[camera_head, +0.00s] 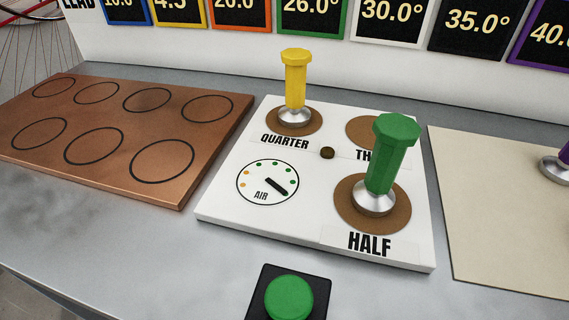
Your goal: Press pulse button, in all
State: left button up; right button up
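A green round button (289,298) sits on a black square base at the bottom middle, on the grey table; I take it for the pulse button. Behind it is a white board (222,207) with an AIR dial (268,183), its black pointer aimed to the lower right. A yellow spool (295,80) stands upright on the brown QUARTER pad. A green spool (390,155) stands on the brown HALF pad (345,205) and partly hides the third pad (367,130) and its label. Neither of my grippers is in view.
A copper plate (100,132) with several black circles lies on the left. A beige board (500,220) lies on the right, with a purple-topped spool (556,166) cut off at the edge. Number panels (390,20) line the back wall. The table around the button is clear.

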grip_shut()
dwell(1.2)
